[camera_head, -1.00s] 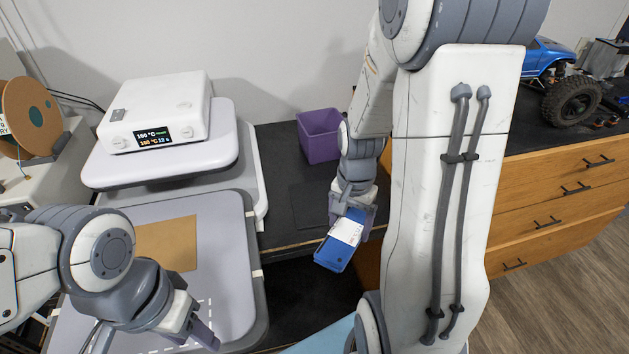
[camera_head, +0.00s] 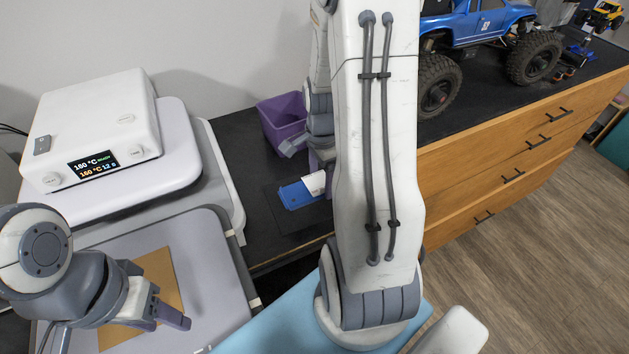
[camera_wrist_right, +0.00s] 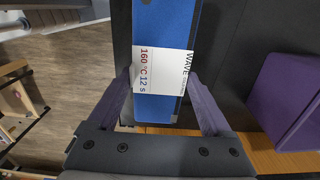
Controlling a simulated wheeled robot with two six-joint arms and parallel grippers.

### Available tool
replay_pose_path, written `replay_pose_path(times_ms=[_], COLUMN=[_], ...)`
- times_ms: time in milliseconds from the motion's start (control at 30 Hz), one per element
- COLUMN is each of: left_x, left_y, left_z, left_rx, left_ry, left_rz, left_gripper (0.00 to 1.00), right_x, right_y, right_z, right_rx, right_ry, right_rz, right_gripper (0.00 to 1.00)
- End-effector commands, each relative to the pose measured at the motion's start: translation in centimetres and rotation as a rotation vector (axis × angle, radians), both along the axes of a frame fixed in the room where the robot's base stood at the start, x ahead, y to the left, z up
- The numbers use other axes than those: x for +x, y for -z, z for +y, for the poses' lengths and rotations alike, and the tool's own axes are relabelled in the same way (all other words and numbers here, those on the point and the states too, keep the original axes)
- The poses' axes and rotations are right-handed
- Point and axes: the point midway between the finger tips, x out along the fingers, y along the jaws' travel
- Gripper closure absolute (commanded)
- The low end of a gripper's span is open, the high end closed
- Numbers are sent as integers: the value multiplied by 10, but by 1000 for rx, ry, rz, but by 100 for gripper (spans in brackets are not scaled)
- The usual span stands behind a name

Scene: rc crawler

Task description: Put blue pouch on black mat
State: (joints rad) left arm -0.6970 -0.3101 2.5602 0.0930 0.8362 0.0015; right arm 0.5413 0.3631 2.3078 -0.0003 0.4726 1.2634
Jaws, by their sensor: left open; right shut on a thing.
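The blue pouch (camera_head: 297,196) with a white printed label is over the black mat (camera_head: 284,215) on the dark counter. In the right wrist view the pouch (camera_wrist_right: 166,40) lies between the fingers of my right gripper (camera_wrist_right: 163,105), which is shut on it. I cannot tell whether the pouch touches the mat or hangs just above it. My right arm hides part of the mat and gripper in the head view. My left gripper (camera_head: 160,318) is open and empty over the grey press base at the lower left.
A purple bin (camera_head: 279,119) stands behind the mat and shows in the right wrist view (camera_wrist_right: 290,100). A heat press with a display (camera_head: 93,130) is on the left, with a brown sheet (camera_head: 158,285) on its base. A blue crawler (camera_head: 478,22) stands at the right.

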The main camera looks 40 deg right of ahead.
Motion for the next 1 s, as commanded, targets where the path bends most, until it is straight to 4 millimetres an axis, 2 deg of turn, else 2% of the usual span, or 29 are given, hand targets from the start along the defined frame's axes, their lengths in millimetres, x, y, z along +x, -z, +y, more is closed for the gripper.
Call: replay_pose_path(times_ms=[100, 267, 367, 633, 1000], left_x=[0, 0, 0, 0, 0], left_y=[-8, -10, -13, -22, -18], left_z=[0, 0, 0, 0, 0], left_rx=[0, 0, 0, 0, 0], left_ry=[0, -1, -1, -1, -1], left_rz=[0, 0, 0, 0, 0], left_gripper=[50, 50, 50, 50, 50], right_x=[20, 33, 34, 33, 34], right_y=[11, 20, 27, 59, 65], right_z=[-6, -10, -11, -11, -11], right_rx=[2, 0, 1, 0, 0], right_ry=[-2, 1, 2, 2, 2], right_rz=[3, -1, 2, 1, -1], right_gripper=[71, 71, 71, 71, 71])
